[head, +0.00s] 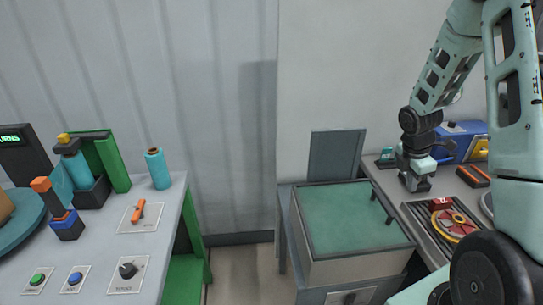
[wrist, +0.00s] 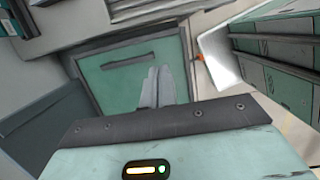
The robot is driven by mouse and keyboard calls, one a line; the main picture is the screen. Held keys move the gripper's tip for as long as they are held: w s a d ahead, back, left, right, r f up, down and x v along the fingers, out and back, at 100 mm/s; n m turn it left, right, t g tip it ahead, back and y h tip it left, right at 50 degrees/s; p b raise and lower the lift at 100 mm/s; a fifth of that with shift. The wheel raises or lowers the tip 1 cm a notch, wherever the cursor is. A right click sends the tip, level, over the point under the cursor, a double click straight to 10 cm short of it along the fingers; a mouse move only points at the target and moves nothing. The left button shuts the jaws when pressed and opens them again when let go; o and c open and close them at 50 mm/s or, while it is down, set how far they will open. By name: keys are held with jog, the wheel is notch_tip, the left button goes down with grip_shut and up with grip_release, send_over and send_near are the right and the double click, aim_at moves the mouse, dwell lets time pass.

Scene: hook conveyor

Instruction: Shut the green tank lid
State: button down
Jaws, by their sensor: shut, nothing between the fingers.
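The green tank lid (head: 345,215) lies flat, or nearly so, over the top of a pale box-like tank (head: 360,268) in the head view. A dark handle stands at its right side. I cannot tell whether a small gap is left under it. In the wrist view the lid (wrist: 115,85) shows as a green panel with a dark bar handle (wrist: 130,60). My gripper (head: 416,186) is shut and empty, to the right of the lid in the head view. In the wrist view its fingertips (wrist: 160,72) appear in front of the lid, near the handle; contact cannot be told.
A grey-green upright panel (head: 336,155) stands behind the tank. The right counter holds a red-and-yellow wheel (head: 453,224) and a blue box (head: 462,140). The left bench (head: 175,235) carries buttons, a knob and a teal cylinder (head: 158,168). Floor shows between bench and tank.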

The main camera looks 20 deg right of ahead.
aim_at(412, 228)
jog(key=d+f+y, duration=0.1)
jog(key=d+f, duration=0.1)
jog(key=f, duration=0.4)
jog(key=s+d+f+t+y+b, duration=0.1)
jog(key=d+f+y, duration=0.1)
jog(key=f, duration=0.5)
jog(key=s+d+f+y+b, duration=0.1)
jog(key=d+f, duration=0.2)
jog(key=f, duration=0.4)
jog(key=shift+d+f, duration=0.1)
jog(key=shift+f, duration=0.1)
jog(key=shift+r, duration=0.1)
